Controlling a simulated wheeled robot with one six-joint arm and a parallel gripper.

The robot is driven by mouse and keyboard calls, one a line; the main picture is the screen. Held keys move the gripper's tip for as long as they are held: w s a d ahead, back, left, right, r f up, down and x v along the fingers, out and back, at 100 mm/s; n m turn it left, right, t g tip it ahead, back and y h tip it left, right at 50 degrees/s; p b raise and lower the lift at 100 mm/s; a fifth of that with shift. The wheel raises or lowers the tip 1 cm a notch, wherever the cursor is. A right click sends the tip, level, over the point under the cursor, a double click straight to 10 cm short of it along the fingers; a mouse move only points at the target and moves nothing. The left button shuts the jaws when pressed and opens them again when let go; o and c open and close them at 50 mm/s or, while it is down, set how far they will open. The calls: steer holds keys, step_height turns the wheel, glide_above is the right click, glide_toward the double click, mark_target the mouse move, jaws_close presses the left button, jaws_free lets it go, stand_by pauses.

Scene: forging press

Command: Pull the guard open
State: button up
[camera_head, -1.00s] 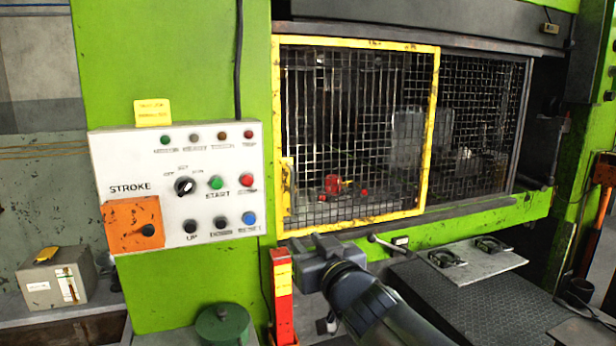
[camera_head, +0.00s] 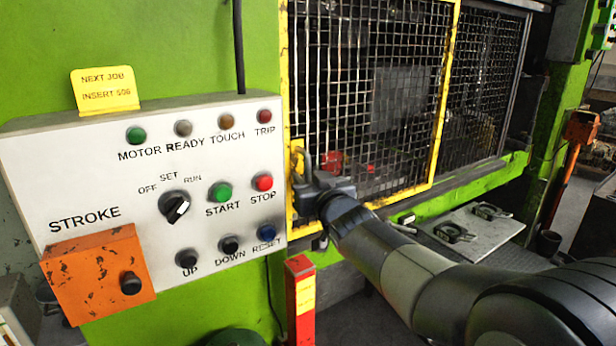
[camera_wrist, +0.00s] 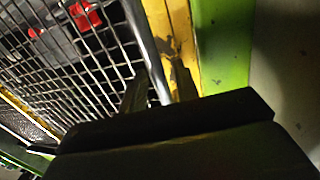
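The guard (camera_head: 438,120) is a sliding-type panel of dark wire mesh in a yellow frame, across the left part of the press opening. Its left edge stands beside the control panel, with a yellow plate (camera_head: 297,160) low on that edge. My gripper (camera_head: 308,170) is at this left edge, level with the plate. In the wrist view my fingers (camera_wrist: 160,88) are apart, with a grey bar (camera_wrist: 147,45), apparently the handle, and the yellow frame (camera_wrist: 178,35) lying between or just beyond them. Contact with the bar cannot be told.
The control panel (camera_head: 90,160) with buttons, knob and an orange box (camera_head: 95,270) stands close left of my gripper. A red post (camera_head: 300,300) rises below it. A second dark mesh panel (camera_head: 490,85) is right of the guard. A plate with clamps (camera_head: 480,235) lies lower right.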

steer(key=shift+w+a, duration=0.15)
steer(key=shift+w, duration=0.15)
steer(key=shift+c, duration=0.2)
jaws_close()
